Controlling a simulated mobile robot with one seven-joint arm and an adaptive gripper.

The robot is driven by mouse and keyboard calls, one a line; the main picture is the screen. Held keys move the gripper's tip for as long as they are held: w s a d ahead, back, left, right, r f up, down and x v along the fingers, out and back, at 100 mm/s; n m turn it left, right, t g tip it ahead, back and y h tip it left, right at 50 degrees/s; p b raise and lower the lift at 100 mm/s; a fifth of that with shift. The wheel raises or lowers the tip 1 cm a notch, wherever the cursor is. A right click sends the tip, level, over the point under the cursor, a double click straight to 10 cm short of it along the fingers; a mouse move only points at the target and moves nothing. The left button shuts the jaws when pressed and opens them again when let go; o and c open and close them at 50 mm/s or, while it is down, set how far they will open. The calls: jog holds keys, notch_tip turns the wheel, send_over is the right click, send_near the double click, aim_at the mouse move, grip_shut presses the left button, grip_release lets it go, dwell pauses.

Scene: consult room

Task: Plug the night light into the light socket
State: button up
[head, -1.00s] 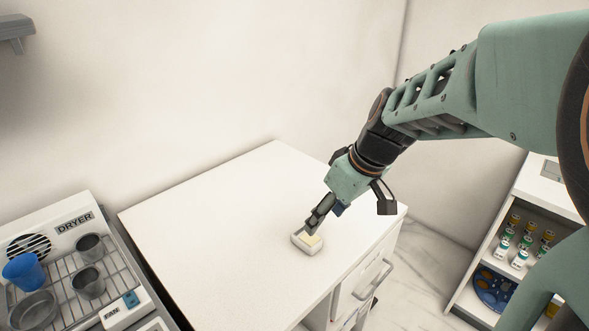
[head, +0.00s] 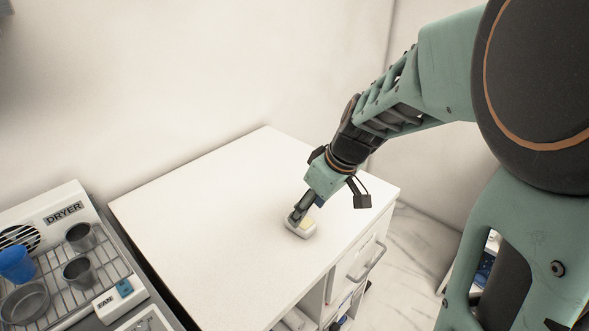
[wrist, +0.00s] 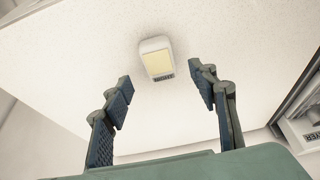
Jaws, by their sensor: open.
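The night light (head: 301,229) is a small white rounded block with a pale yellow panel. It lies on the white cabinet top. In the wrist view the night light (wrist: 156,59) lies just past the fingertips, roughly midway between them, panel facing the camera, with a small dark label at its near end. My gripper (head: 297,217) is over the night light in the head view. In the wrist view my gripper (wrist: 163,80) is open, with a finger on either side and nothing held. I cannot tell the exact height above it. No light socket shows in these frames.
A dryer rack (head: 75,270) with a blue cup (head: 16,264), metal cups and a bowl stands left of the cabinet top (head: 200,215). Most of that top is clear. A wall rises behind it. Drawers with a handle (head: 367,261) are at its right side.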

jog(key=shift+f, duration=0.15)
jog(key=shift+x, duration=2.6)
jog(key=c, duration=1.3)
